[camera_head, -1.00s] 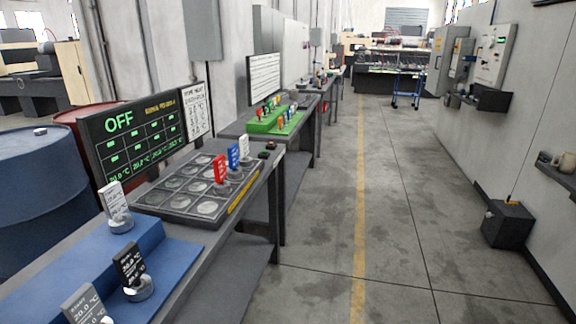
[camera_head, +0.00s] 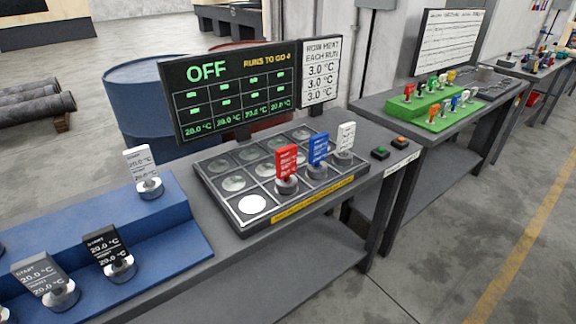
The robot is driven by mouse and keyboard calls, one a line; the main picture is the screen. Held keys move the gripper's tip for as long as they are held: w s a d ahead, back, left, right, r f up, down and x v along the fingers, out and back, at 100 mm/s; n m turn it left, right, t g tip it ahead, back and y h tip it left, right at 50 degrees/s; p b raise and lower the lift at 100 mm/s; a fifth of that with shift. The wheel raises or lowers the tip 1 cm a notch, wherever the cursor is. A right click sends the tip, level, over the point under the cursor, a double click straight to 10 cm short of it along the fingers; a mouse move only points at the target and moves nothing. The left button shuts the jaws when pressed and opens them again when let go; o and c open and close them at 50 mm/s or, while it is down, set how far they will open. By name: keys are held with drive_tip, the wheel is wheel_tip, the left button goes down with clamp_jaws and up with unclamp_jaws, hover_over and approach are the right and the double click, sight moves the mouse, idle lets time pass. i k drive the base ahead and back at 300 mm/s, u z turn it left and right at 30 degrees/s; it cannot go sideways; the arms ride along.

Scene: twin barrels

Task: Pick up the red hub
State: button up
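The red hub (camera_head: 287,167) is a round metal base with an upright red tag. It stands in a front-row well of the grey tray (camera_head: 222,208) on the workbench. A blue-tagged hub (camera_head: 318,153) and a white-tagged hub (camera_head: 345,142) stand to its right in the same row. The well to its left holds a bright white disc (camera_head: 252,204). My gripper is not in view.
A blue stepped stand (camera_head: 180,250) at the left bears several tagged hubs. A screen (camera_head: 225,95) reading OFF stands behind the tray. Green and orange buttons sit right of it. A second bench holds a green stand (camera_head: 440,117). Floor is open at the right.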

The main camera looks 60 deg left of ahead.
sight(286, 157)
drive_tip(key=u, duration=0.7)
drive_tip(key=i, duration=1)
drive_tip(key=u, duration=1.05)
drive_tip(key=i, duration=0.25)
drive_tip(key=u, duration=0.2)
